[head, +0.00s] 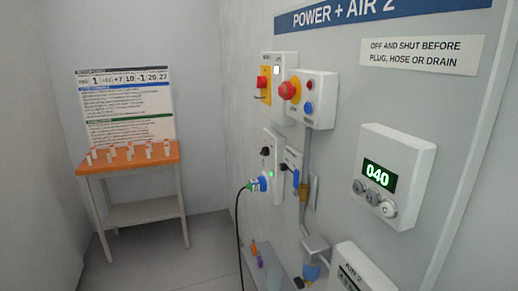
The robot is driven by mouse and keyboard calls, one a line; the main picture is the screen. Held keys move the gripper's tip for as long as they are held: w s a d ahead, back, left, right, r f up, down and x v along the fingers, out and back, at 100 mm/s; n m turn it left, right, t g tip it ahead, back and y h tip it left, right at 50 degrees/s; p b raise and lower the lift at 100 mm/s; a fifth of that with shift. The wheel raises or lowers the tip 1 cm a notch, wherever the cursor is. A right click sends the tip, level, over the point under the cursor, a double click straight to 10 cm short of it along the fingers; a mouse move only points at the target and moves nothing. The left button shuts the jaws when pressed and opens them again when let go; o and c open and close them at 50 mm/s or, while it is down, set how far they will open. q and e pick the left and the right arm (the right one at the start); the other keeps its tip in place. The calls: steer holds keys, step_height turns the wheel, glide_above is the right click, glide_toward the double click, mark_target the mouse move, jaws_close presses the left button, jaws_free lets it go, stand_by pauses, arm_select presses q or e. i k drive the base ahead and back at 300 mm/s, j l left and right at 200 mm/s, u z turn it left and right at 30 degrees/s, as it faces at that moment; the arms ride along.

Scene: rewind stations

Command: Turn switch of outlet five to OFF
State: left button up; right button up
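A white outlet box (278,160) is mounted on the right wall, below the emergency-stop boxes. It has a black rotary switch (265,152) near its top, and a small green light (270,173) glows below that. A blue plug (259,184) sits in the socket, with a black cable (238,235) hanging from it to below the frame. I cannot read an outlet number or tell the switch's exact position. Neither of my grippers is in view.
Above are boxes with red mushroom buttons (290,90). A display box (398,165) reads 040. An orange-topped table (130,160) with several small items stands at the left. Floor between is clear.

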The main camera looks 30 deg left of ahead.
mark_target(264, 151)
steer(key=i+j, duration=0.15)
steer(key=j, duration=0.25)
steer(key=i+j, duration=0.15)
steer(key=j, duration=0.25)
steer(key=i+j, duration=0.15)
steer(key=j, duration=0.2)
steer(key=i+j, duration=0.15)
steer(key=j, duration=0.25)
steer(key=z, duration=0.05)
